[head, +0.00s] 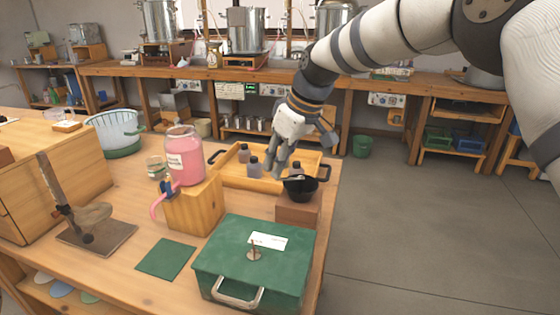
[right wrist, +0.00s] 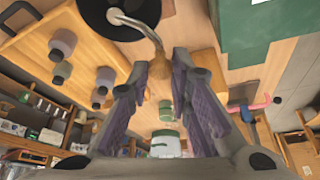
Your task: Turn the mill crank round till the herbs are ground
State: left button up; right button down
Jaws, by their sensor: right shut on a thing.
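The mill is a black bowl (head: 301,188) on a brown wooden block (head: 298,209) near the table's right edge. In the right wrist view the black bowl (right wrist: 120,16) is at the top, cut by the frame. Its bent metal crank (right wrist: 145,29) ends in a wooden knob (right wrist: 160,68). My right gripper (head: 283,168) reaches down from above, just left of the bowl. I cannot see any herbs in the bowl. My left gripper is in neither view.
A wooden tray (head: 231,175) with several dark-capped bottles stands just behind the mill. A green box (head: 225,258) stands in front of it. A pink jar (head: 184,160) stands on a wooden block to the left. Open floor (head: 430,215) lies to the right.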

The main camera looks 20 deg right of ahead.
jog(key=shift+w+r+m+h, duration=0.1)
jog(key=shift+w+m+h, duration=0.35)
jog(key=shift+m, duration=0.75)
jog(key=w+d+m+h, duration=0.1)
jog(key=m, duration=0.2)
jog(key=w+m+h+b, duration=0.1)
jog(key=m, duration=0.2)
jog(key=w+d+f+m+h, duration=0.1)
jog(key=m, duration=0.2)
jog(key=shift+w+d+m+h+b, duration=0.2)
jog(key=shift+d+m+h+b, duration=0.1)
jog(key=shift+d+m+h, duration=0.1)
jog(key=shift+w+d+m+h+b, duration=0.15)
jog(key=shift+d+m+h+b, duration=0.35)
jog(key=shift+m, duration=0.6)
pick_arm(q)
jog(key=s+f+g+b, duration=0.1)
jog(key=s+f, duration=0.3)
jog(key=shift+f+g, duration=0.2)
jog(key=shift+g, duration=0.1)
pick_arm(e)
jog(key=shift+d+r+m+g, duration=0.25)
jog(key=shift+d+m+g, duration=0.2)
jog(key=shift+m, duration=0.65)
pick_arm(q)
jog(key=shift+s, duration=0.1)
